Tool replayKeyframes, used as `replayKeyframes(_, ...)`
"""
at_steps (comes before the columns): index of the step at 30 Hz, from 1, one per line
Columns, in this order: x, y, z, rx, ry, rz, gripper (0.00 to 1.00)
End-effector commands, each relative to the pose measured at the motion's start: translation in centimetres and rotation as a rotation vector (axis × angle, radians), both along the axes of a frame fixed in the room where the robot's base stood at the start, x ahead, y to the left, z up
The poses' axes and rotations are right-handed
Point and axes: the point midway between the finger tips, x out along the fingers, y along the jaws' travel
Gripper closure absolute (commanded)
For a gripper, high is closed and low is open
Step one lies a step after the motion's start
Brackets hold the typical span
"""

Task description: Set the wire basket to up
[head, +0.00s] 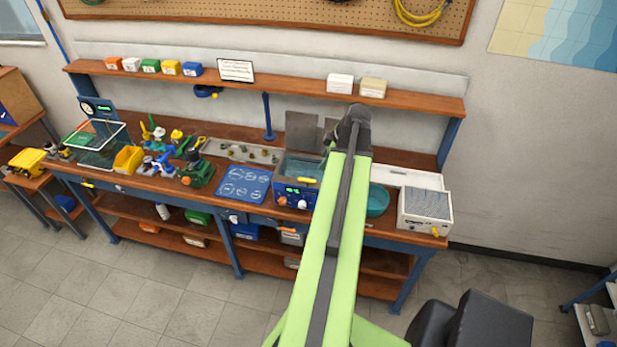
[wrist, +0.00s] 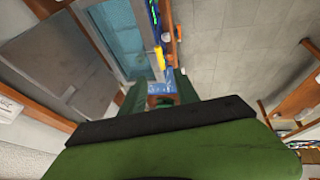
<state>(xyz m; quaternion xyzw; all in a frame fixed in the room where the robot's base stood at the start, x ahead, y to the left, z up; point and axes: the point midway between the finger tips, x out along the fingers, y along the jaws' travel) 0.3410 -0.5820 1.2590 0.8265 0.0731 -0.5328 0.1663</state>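A blue cleaner tank (head: 296,190) stands on the bench, its grey lid (head: 303,132) raised behind it. Bluish water shows inside the tank in the wrist view (wrist: 117,40). A yellow bar (head: 307,180) sits at its front rim and also shows in the wrist view (wrist: 158,58); I cannot tell whether it belongs to the wire basket. No basket mesh can be made out clearly. My gripper (head: 352,122) is above and to the right of the tank. In the wrist view its green fingers (wrist: 160,92) are apart with nothing held between them.
A teal bowl (head: 378,201) and a white box with a grey top (head: 425,210) stand right of the tank. A blue mat (head: 244,183) lies to its left. A wooden shelf (head: 270,80) with small boxes runs above the bench.

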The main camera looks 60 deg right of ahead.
Motion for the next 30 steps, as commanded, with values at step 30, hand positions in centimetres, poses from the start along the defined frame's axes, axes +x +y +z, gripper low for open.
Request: replayKeyframes(30,7.2,-1.0,-15.8,0.001,0.003,-0.003,0.63)
